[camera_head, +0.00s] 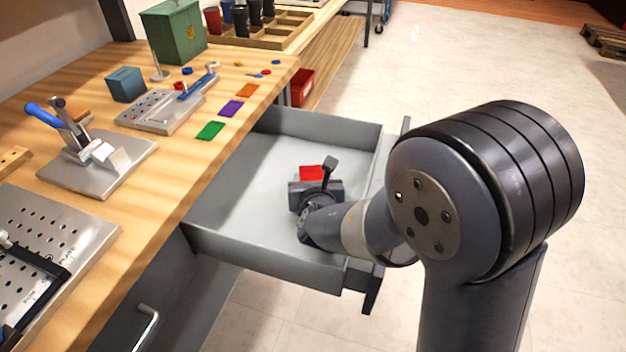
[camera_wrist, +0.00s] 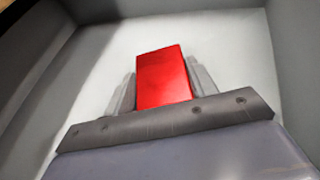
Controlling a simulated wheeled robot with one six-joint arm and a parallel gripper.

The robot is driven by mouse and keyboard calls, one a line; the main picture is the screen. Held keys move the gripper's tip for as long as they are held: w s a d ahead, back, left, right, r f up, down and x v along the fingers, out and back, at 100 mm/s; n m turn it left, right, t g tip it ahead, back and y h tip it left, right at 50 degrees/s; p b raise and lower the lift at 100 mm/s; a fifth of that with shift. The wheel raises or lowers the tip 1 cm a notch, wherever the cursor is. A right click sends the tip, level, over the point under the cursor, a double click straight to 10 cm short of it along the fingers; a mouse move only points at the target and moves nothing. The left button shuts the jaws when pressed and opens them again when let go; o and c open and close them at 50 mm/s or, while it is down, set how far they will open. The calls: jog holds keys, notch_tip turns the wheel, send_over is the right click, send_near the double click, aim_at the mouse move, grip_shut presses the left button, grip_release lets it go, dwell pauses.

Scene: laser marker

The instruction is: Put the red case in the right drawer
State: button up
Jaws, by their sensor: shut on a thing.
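The red case (camera_head: 312,173) is a small flat red block. It shows past my gripper (camera_head: 314,182), over the floor of the open drawer. In the wrist view the red case (camera_wrist: 163,78) sits between the two grey fingers of my gripper (camera_wrist: 163,82), which are shut on it. The drawer (camera_head: 240,185) is grey, pulled out from under the wooden bench, and looks otherwise empty. Its pale floor and walls also show in the wrist view (camera_wrist: 215,45). I cannot tell whether the case touches the drawer floor.
The bench top (camera_head: 160,185) holds green (camera_head: 210,131), purple (camera_head: 231,108) and orange (camera_head: 248,90) cards, metal fixtures (camera_head: 95,165) and a green box (camera_head: 174,32). The drawer walls stand around my gripper. A red bin (camera_head: 302,86) is beyond the drawer. Open floor lies to the right.

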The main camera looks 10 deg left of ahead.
jog(key=shift+f+b, duration=0.35)
jog(key=o, duration=1)
jog(key=shift+r, duration=0.1)
jog(key=shift+r+p, duration=0.85)
jog(key=shift+p, duration=0.3)
jog(key=v, duration=0.7)
jog(key=shift+s+f+p, duration=0.2)
jog(key=shift+s+p, duration=0.1)
